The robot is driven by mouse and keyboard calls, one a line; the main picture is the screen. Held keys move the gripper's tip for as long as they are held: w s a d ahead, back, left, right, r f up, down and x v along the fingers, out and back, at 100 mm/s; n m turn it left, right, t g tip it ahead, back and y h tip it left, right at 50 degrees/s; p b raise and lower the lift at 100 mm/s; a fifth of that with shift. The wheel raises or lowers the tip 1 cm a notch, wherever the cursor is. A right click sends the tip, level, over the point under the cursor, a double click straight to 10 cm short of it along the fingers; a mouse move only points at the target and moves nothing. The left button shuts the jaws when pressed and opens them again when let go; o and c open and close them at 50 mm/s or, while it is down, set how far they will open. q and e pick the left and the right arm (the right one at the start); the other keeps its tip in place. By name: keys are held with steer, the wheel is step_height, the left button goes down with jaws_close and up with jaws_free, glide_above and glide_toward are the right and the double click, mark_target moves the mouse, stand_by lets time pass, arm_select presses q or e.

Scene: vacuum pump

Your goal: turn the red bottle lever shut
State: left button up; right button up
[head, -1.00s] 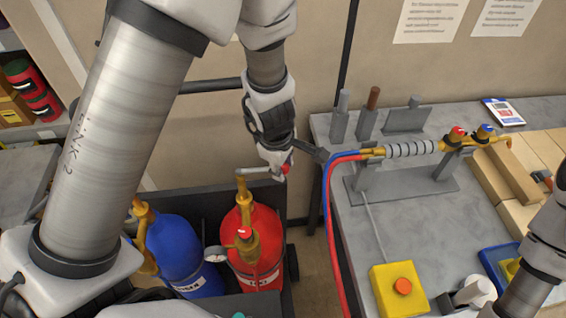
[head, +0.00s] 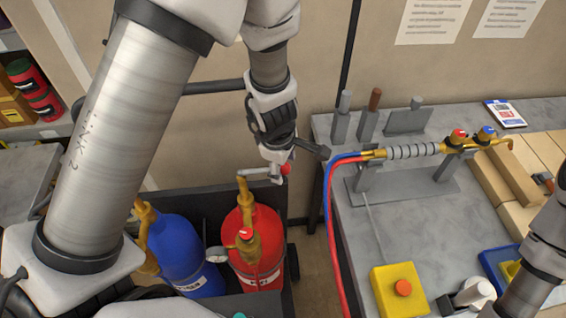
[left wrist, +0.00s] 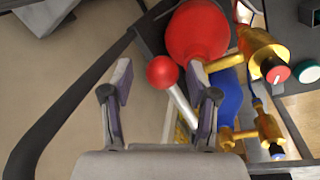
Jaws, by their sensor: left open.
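The red bottle (head: 262,222) stands in a dark cart, and its top also shows in the left wrist view (left wrist: 197,35). Its lever (head: 258,171) is a grey rod extending to the right from the brass valve stem, ending in a red ball knob (head: 287,169). My left gripper (left wrist: 167,93) is open; in the left wrist view the lever's rod and red ball (left wrist: 162,71) lie between its two fingers, apart from the left finger. Contact with the right finger cannot be told. My right arm enters at right, but its gripper is out of frame.
A blue bottle (head: 185,248) stands left of the red one, with a small gauge (head: 216,254) between. Red and blue hoses (head: 328,215) run to a torch on a stand on the grey workbench (head: 405,220). A yellow box (head: 398,292) sits at its front.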

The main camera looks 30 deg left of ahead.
arm_select(q)
steer(key=shift+r, duration=0.1)
step_height(320, 180, up, 12)
steer(key=s, duration=0.2)
steer(key=shift+s+f, duration=0.2)
steer(key=shift+w, duration=0.1)
